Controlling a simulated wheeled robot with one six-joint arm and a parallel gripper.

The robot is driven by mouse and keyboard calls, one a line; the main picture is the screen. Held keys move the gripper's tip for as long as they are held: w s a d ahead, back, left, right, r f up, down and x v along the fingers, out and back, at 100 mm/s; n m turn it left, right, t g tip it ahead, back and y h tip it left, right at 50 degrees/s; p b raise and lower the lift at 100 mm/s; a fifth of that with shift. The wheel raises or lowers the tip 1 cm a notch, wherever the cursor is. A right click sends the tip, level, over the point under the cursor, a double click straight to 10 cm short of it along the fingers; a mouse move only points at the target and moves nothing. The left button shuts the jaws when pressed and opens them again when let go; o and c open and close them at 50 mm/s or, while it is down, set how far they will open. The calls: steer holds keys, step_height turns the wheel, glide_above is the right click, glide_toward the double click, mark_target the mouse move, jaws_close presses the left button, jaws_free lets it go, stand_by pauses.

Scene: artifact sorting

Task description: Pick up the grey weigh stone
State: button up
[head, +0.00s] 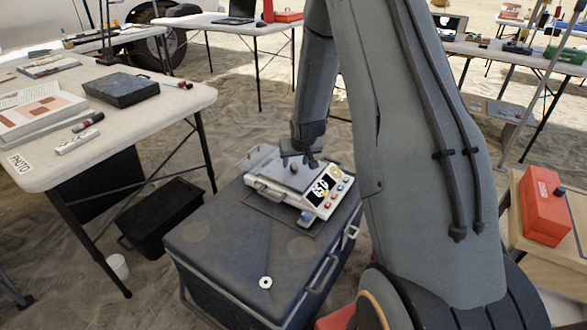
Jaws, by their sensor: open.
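A white scale (322,197) with a display and coloured buttons sits on top of a dark grey case (215,255). Its grey pan (275,172) is partly covered by my gripper. A small grey lump on the pan (294,169) looks like the grey weigh stone, but it is too small to be sure. My gripper (299,164) is open just above the pan, close to this lump. I cannot tell whether it touches it. A white ring (265,282) lies on the case near its front edge.
A table (165,100) with papers, markers and a dark box (121,90) stands at left. A black crate (160,217) and a white cup (118,266) are on the sand below. A red box (545,207) stands at right. My arm hides the middle right.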

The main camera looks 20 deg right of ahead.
mark_target(294, 166)
steer(key=shift+x, duration=1.15)
jaws_close()
